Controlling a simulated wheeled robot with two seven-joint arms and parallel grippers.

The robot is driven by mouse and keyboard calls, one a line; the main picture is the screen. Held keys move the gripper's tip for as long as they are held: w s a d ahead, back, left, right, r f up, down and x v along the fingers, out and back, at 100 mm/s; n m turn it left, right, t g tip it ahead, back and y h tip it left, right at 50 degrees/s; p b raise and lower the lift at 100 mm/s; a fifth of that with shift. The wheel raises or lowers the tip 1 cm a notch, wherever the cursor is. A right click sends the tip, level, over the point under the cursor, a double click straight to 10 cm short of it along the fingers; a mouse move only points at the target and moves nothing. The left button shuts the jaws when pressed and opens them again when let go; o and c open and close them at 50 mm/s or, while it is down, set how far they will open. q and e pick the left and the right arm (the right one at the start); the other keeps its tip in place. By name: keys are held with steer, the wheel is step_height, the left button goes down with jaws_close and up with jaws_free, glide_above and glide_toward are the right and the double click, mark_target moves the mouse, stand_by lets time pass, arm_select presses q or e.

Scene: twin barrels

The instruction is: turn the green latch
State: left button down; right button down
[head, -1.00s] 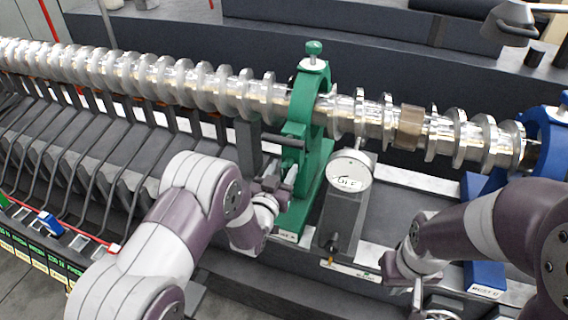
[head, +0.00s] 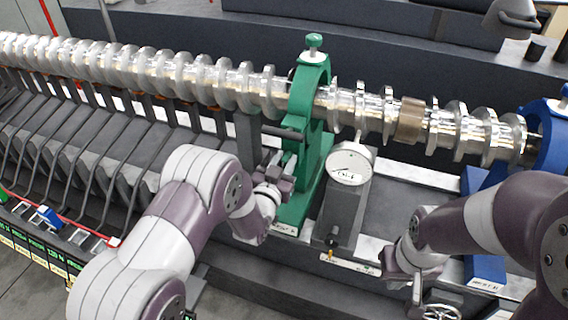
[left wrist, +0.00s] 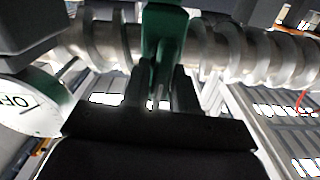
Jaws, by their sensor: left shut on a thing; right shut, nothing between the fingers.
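The green latch (head: 311,130) is a green bracket around the long metal shaft, with a green knob on top and a dark bar sticking out to its left. My left gripper (head: 281,160) is at its near left side, just below the dark bar. In the left wrist view the green part (left wrist: 163,35) runs down between the two dark fingers (left wrist: 160,88), which are shut on it. The exact grip point is partly hidden. My right gripper (head: 417,292) is shut and empty, pointing down at the lower right, away from the latch.
A blue bracket (head: 552,140) holds the shaft (head: 180,75) at the right. A small handwheel (head: 441,312) is near my right gripper. Grey slanted blocks (head: 120,165) fill the left.

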arm_select(q)
steer(key=shift+d+f+m+b, duration=0.1)
steer(key=shift+f+m+b, duration=0.15)
steer(key=shift+m+b, duration=0.45)
steer(key=shift+s+d+f+m+b, duration=0.1)
steer(key=shift+d+f+m+b, duration=0.1)
steer(key=shift+m+b, duration=2.3)
steer(key=shift+s+d+f+m+b, duration=0.1)
steer(key=shift+d+f+m+b, duration=0.05)
steer(key=shift+m+b, duration=2.3)
steer(key=shift+d+f+m+b, duration=0.2)
steer(key=shift+m+b, duration=1.85)
steer(key=shift+m, duration=0.8)
steer(key=c, duration=1.1)
jaws_free()
